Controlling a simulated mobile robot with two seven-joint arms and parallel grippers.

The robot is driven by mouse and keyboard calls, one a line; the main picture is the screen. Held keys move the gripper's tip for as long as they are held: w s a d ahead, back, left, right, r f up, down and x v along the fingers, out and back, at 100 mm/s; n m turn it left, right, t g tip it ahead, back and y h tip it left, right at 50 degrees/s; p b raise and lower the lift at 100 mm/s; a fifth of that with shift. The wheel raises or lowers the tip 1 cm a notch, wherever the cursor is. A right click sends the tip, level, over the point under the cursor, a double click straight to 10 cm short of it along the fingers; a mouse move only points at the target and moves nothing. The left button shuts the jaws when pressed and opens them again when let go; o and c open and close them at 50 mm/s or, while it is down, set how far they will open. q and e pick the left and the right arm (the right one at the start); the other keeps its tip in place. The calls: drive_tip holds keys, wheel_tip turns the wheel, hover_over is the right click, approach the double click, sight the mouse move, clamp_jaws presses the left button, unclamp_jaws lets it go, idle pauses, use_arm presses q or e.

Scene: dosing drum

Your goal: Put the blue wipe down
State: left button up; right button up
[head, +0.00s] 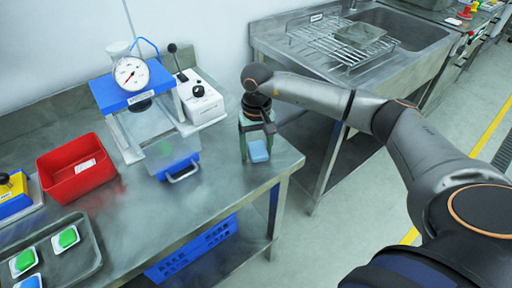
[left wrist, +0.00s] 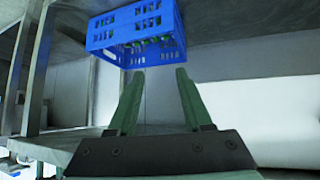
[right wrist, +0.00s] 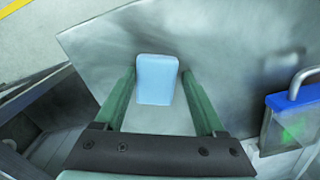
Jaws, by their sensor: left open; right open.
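The blue wipe (head: 258,151) lies flat on the steel table near its right corner. In the right wrist view the wipe (right wrist: 156,79) is a light blue rounded rectangle between and just beyond the fingertips. My right gripper (head: 256,146) points down over it with its fingers apart, one on each side, and in the right wrist view (right wrist: 158,85) a gap shows between each finger and the wipe. My left gripper (left wrist: 153,72) is open and empty, facing a blue crate under a table; it does not show in the head view.
A press with a dial gauge (head: 131,73) and a clear drawer with a blue handle (head: 181,170) stand left of the wipe. A red bin (head: 76,167) and a grey tray (head: 91,262) are further left. Bare steel surrounds the wipe.

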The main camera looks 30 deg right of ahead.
sight(258, 148)
drive_tip(key=shift+s+d+p, duration=0.2)
drive_tip(key=shift+d+p, duration=0.2)
drive_tip(key=shift+p, duration=0.15)
wheel_tip(258, 148, up, 12)
drive_tip(key=b, duration=0.1)
drive_tip(key=shift+w+r, duration=0.15)
drive_tip(key=shift+w, duration=0.25)
drive_tip(key=shift+a, duration=0.1)
